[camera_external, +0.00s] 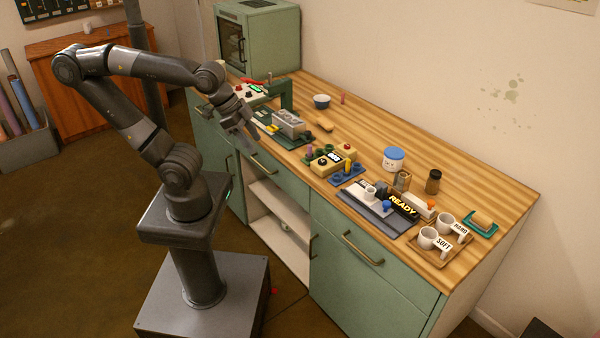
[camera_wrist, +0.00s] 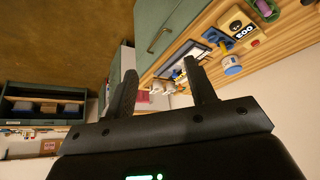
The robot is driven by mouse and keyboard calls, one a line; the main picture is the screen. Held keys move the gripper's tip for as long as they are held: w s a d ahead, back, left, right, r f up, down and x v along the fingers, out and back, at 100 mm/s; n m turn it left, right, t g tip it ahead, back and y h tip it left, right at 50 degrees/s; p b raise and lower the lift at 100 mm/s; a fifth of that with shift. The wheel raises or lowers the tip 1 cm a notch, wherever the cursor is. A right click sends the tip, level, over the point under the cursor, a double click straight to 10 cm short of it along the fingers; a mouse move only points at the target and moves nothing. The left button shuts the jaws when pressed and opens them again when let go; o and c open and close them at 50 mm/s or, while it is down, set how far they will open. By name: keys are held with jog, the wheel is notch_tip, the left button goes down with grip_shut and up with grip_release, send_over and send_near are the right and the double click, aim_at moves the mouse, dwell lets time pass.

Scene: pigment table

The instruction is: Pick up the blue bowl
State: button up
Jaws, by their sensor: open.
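The blue bowl (camera_external: 321,101), dark blue outside with a pale inside, stands upright toward the back of the wooden countertop in the external view. My gripper (camera_external: 250,142) is to the left of the bowl and well apart from it, near the front edge of the counter. In the wrist view my gripper (camera_wrist: 159,72) is open, with nothing between its fingers. I cannot make out the bowl in the wrist view.
A green cabinet oven (camera_external: 257,40) stands behind my gripper. A green frame (camera_external: 287,95) and a grey block (camera_external: 289,122) lie between my gripper and the bowl. A blue-lidded jar (camera_external: 393,158) stands farther right.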

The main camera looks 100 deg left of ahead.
jog(key=o, duration=1.1)
jog(key=shift+c, duration=0.2)
